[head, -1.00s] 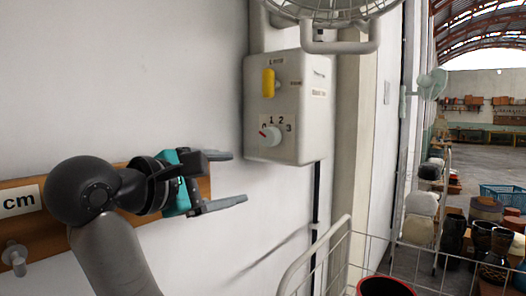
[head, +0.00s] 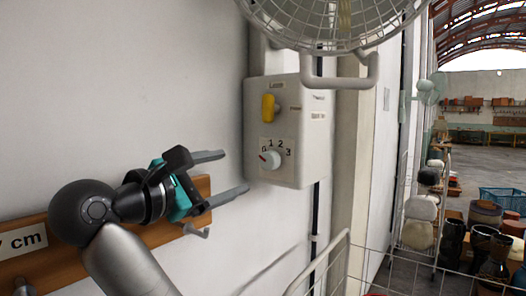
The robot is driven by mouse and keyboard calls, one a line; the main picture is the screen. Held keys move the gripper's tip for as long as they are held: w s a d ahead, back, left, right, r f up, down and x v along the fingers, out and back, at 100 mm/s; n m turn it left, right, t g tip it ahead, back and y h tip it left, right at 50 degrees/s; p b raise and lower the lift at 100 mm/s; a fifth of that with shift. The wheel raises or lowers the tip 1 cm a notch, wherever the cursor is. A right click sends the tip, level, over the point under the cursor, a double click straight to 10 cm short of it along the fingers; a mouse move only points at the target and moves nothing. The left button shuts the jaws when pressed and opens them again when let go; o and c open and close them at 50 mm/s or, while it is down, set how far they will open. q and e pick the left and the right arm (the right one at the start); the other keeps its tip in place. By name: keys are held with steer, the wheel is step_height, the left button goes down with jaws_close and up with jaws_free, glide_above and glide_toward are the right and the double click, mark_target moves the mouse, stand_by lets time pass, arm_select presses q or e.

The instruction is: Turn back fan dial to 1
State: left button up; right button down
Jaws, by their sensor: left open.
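The fan control box (head: 305,135) is a pale grey box on the wall near the picture's middle. Its white round dial (head: 271,159) sits low on the front face, on a plate marked 0, 1, 2, 3. A red mark on the dial is on its left side, by the 0. A yellow switch (head: 268,106) is above it. My left gripper (head: 234,174) is open and empty. Its two fingers point right toward the dial, with the tips left of the box and apart from the dial. My right gripper is not in view.
The wire fan cage (head: 345,22) hangs above the box. A wooden wall rail (head: 70,260) with metal hooks is behind my left arm. A white wire rack (head: 335,262) stands at the bottom. Several drums (head: 480,245) stand at the far right.

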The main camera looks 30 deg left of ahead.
mark_target(267, 162)
arm_select(q)
steer(key=w+p, duration=0.1)
steer(key=w, duration=0.5)
steer(key=w+p, duration=0.1)
steer(key=w, duration=0.4)
steer(key=shift+w+d+p, duration=0.2)
steer(key=shift+w+p, duration=0.1)
steer(key=shift+w, duration=0.1)
jaws_close()
